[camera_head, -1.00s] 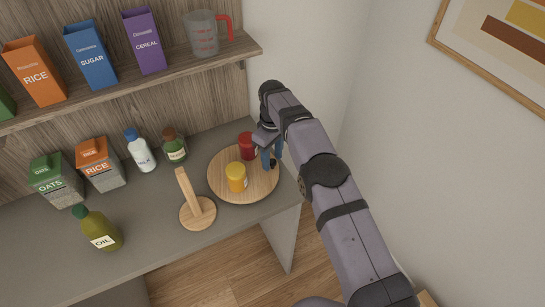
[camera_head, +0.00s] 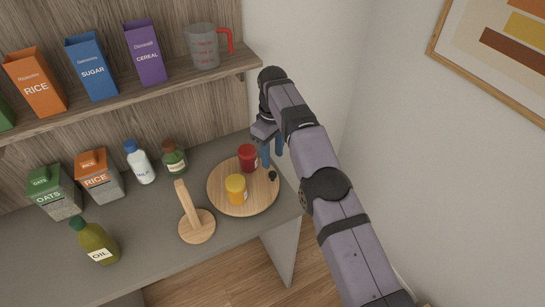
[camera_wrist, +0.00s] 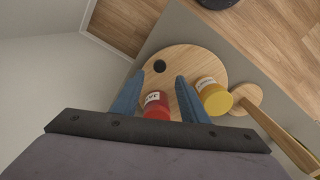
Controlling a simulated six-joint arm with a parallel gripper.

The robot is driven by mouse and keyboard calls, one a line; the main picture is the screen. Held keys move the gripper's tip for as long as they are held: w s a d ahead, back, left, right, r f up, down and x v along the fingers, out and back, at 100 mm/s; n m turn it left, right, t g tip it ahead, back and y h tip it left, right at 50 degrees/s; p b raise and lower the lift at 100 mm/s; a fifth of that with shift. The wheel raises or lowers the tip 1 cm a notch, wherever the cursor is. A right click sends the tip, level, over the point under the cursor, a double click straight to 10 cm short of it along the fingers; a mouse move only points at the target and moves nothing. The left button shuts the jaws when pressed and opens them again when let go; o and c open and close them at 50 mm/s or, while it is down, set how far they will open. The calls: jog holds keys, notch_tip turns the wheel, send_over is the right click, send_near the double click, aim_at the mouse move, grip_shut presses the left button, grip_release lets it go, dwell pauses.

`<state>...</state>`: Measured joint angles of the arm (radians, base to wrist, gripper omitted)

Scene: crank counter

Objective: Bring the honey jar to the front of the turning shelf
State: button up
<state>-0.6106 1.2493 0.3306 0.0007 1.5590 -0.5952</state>
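The turning shelf (camera_head: 225,200) is a round wooden board with a black knob (camera_head: 272,175) near its right edge. A yellow jar (camera_head: 236,190), which looks like the honey jar, stands on its front half, left of the knob; its label is unreadable. It also shows in the wrist view (camera_wrist: 214,98). A red jar (camera_head: 247,157) labelled "JAM" (camera_wrist: 156,106) stands on its back part. My gripper (camera_head: 271,156) is open and empty above the shelf's back right. In the wrist view its blue fingers (camera_wrist: 154,92) are spread, with the knob beyond their tips, apart from them.
A wooden stand with an upright post (camera_head: 197,228) is close to the shelf's left. Bottles, including oil (camera_head: 95,243) and milk (camera_head: 140,163), and boxes stand further left. A wall shelf (camera_head: 130,98) hangs above. A wall rises on the right.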

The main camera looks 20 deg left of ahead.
jog(key=c, duration=0.7)
jog(key=shift+w+f, duration=0.1)
jog(key=shift+w, duration=0.2)
grip_shut()
jog(key=w+d+f+t+y+p, duration=0.2)
jog(key=w+d+f+t+y, duration=0.3)
jog(key=w+f+t, duration=0.7)
jog(key=s+d+n+y, duration=0.1)
jog(key=s+d+n, duration=0.1)
jog(key=s+d, duration=0.5)
jog(key=s+a+n+y+b, duration=0.1)
jog(key=s+n, duration=0.1)
jog(key=s, duration=0.2)
jog(key=s+a+r+n+y+b, duration=0.1)
jog(key=s+n+b, duration=0.1)
jog(key=s, duration=0.3)
jog(key=s+a+n+y+b, duration=0.1)
jog(key=s+n, duration=0.1)
jog(key=s, duration=0.3)
jog(key=shift+a+r+t+b, duration=0.15)
jog(key=shift+r+t+b, duration=0.15)
jog(key=shift+r+t, duration=0.1)
jog(key=s+r+n+y+b, duration=0.2)
jog(key=s+n, duration=0.1)
jog(key=s, duration=0.4)
jog(key=shift+s+a+r+n+g, duration=0.15)
jog(key=shift+s+r+n+g, duration=0.1)
jog(key=shift+r+n+g, duration=0.05)
